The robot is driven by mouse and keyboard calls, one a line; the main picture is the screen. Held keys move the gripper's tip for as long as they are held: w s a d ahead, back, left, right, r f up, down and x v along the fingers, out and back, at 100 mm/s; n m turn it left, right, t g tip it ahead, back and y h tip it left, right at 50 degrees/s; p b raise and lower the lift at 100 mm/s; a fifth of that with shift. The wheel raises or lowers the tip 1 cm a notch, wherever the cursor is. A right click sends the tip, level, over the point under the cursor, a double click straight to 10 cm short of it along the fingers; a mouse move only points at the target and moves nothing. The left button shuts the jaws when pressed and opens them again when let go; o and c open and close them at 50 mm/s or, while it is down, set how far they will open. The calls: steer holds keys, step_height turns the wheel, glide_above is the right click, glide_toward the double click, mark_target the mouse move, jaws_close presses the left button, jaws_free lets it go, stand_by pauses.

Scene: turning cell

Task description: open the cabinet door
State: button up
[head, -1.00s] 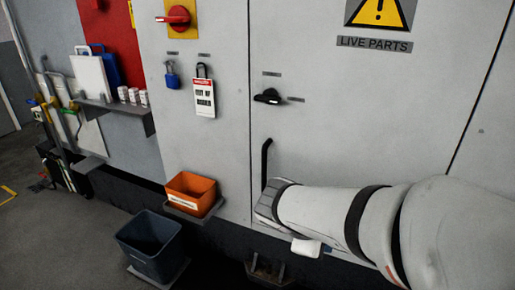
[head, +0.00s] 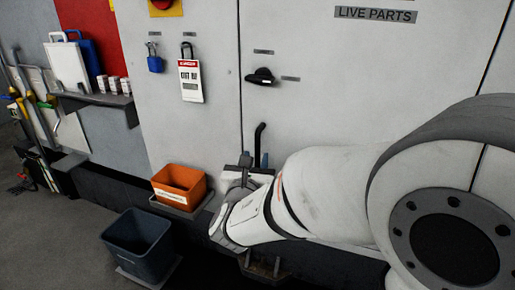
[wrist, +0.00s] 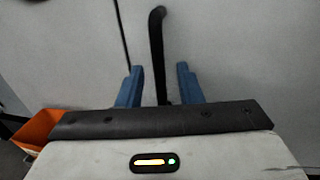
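The cabinet door (head: 330,90) is pale grey and looks shut, with a dark seam along its left edge. A black upright bar handle (head: 260,133) is on it near that seam. A black turn latch (head: 261,76) sits above, lying roughly level. My gripper (head: 256,160) is at the handle's lower part, partly hidden by my arm. In the wrist view, my gripper's blue fingers (wrist: 158,72) stand apart on either side of the handle (wrist: 157,45), with gaps on both sides. The handle's lower end is hidden behind the gripper body.
An orange bin (head: 179,186) sits on a low ledge left of my gripper. A dark blue bin (head: 138,243) stands on the floor below. A blue padlock (head: 155,63) and a tag (head: 191,81) hang on the left panel. A shelf (head: 97,102) juts out farther left.

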mark_target(257, 151)
steer(key=w, duration=0.5)
steer(key=shift+w+d, duration=0.1)
steer(key=shift+d, duration=0.25)
jaws_close()
